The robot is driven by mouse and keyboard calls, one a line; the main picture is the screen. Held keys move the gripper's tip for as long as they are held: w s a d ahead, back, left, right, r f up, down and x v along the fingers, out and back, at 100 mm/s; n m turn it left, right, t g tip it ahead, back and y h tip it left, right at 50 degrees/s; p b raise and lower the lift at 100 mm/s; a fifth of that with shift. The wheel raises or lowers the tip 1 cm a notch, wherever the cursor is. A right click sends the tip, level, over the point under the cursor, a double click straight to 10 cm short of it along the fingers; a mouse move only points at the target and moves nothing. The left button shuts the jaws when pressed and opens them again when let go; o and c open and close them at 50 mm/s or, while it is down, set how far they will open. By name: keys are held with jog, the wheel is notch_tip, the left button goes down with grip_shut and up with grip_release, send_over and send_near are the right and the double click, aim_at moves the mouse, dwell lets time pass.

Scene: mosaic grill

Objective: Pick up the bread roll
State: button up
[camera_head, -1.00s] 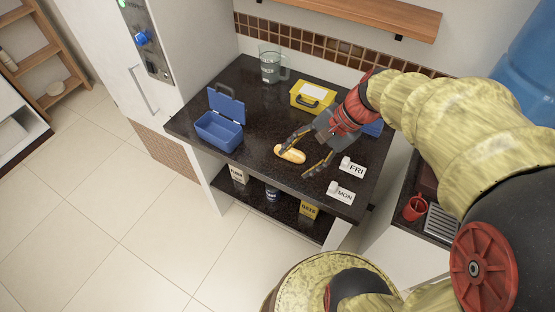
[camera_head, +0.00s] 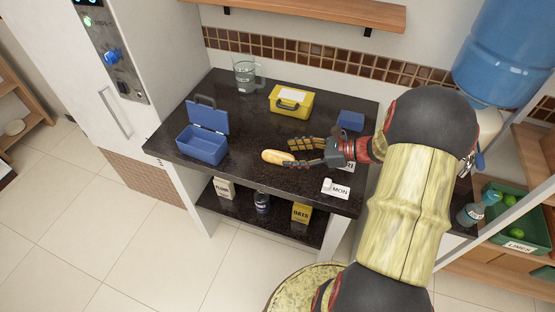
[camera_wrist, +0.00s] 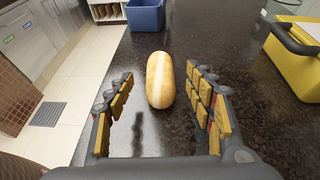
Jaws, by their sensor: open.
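The bread roll (camera_head: 277,157) is a golden-brown oblong roll lying on the dark countertop, near its front edge. My gripper (camera_head: 294,153) reaches in from the right, low over the counter, with its fingers spread open and pointing left at the roll. In the wrist view the bread roll (camera_wrist: 160,80) lies lengthwise, centred ahead of my gripper (camera_wrist: 164,98). Its near end sits between the fingertips, with a gap on both sides. The far end extends past them. Nothing is held.
An open blue lunchbox (camera_head: 203,147) stands left of the roll. A yellow box (camera_head: 291,102) and a glass jug (camera_head: 245,75) stand behind. A small blue box (camera_head: 350,121) is at the back right, and a MON label (camera_head: 338,190) is at the front right. The counter around the roll is clear.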

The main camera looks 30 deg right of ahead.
aim_at(284, 156)
jog(key=shift+w+a+f+b, duration=0.75)
jog(key=shift+w+a+f, duration=0.3)
jog(key=shift+w+f, duration=0.15)
jog(key=shift+w+a, duration=0.25)
jog(key=shift+c, duration=0.5)
jog(key=c, duration=1.1)
